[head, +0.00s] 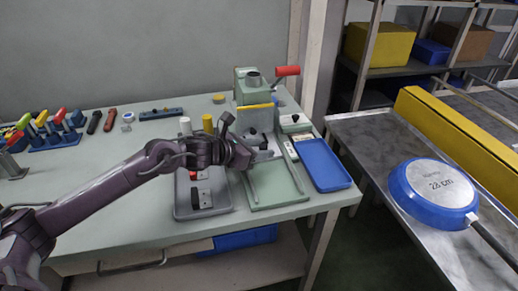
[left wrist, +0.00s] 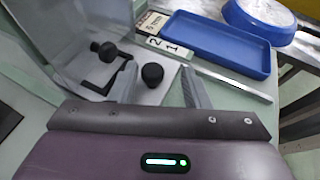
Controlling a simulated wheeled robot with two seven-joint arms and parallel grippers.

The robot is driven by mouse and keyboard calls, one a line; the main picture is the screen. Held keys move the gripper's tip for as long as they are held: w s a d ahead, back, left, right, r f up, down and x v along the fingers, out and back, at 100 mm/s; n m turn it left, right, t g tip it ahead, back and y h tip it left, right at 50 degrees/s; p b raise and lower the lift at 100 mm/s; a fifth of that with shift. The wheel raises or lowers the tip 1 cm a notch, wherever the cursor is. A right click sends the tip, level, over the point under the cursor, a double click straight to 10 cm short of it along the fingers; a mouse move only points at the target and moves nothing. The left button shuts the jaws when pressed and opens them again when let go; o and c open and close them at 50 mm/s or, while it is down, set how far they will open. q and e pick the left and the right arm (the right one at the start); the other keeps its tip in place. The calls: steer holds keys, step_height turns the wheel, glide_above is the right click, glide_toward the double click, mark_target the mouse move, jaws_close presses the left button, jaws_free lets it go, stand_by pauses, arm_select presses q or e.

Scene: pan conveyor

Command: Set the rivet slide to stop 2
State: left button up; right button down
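The rivet press (head: 252,88) is green with a red handle and stands at the back right of the bench. Its slide's black round knob (left wrist: 152,75) shows in the left wrist view, on a grey metal plate (left wrist: 155,93). A second dark knob (left wrist: 107,50) lies behind a clear guard. A label strip (left wrist: 160,40) reads 2 and 1 beside the plate; it is small in the head view (head: 290,150). My left gripper (head: 262,147) is at the press front, its fingers apart on either side of the black knob. Whether they touch it is unclear. My right gripper is not in view.
A blue tray (head: 322,165) lies right of the press, and a grey tray (head: 200,212) with small parts lies under my left arm. A blue pan (head: 433,190) sits on the metal conveyor (head: 375,150). Several tools stand at the bench's left.

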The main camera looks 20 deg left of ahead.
arm_select(q)
steer(key=shift+s+a, duration=0.15)
steer(key=shift+s, duration=0.05)
steer(key=b+v, duration=0.1)
steer(key=v, duration=0.4)
steer(key=shift+s+a, duration=0.3)
steer(key=shift+v, duration=0.8)
steer(key=shift+d+r, duration=0.15)
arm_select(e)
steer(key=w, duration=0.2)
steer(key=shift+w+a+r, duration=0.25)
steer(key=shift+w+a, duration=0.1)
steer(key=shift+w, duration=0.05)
